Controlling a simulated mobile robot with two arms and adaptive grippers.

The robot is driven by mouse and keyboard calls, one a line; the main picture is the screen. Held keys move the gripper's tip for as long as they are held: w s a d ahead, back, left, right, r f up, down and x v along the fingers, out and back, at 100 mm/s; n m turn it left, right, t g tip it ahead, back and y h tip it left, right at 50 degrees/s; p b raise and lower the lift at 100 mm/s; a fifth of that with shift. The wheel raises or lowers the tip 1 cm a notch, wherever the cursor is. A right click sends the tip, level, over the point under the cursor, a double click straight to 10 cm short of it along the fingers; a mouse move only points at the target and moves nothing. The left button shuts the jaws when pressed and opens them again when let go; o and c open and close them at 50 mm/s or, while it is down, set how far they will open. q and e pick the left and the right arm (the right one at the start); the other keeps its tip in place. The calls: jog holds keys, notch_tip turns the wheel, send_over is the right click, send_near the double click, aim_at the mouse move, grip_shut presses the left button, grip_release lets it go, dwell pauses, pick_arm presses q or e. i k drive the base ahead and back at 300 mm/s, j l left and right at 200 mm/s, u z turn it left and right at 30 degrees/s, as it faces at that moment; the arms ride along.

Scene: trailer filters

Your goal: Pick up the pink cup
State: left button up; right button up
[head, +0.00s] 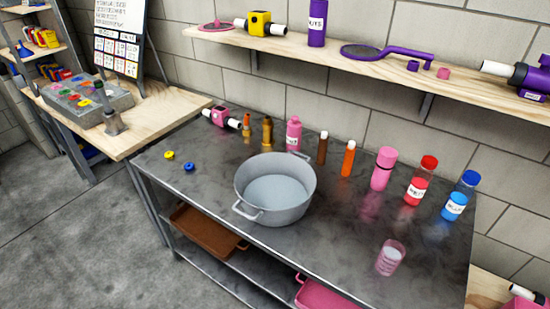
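The pink cup (390,258) is a small translucent tumbler with a whitish patch on its side. It stands upright on the dark metal table (320,245), near the front right edge. Open space surrounds it, with the pot to its left and bottles behind it. Neither of my grippers shows in the head view, so nothing is seen holding the cup.
A large grey pot (275,215) stands mid-table. Along the back are a pink bottle (293,134), a taller pink container (383,169), a red jar (416,190) and a blue jar (455,205). A wooden shelf (380,65) overhangs the back.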

aim_at(392, 253)
jog(key=z, duration=1.05)
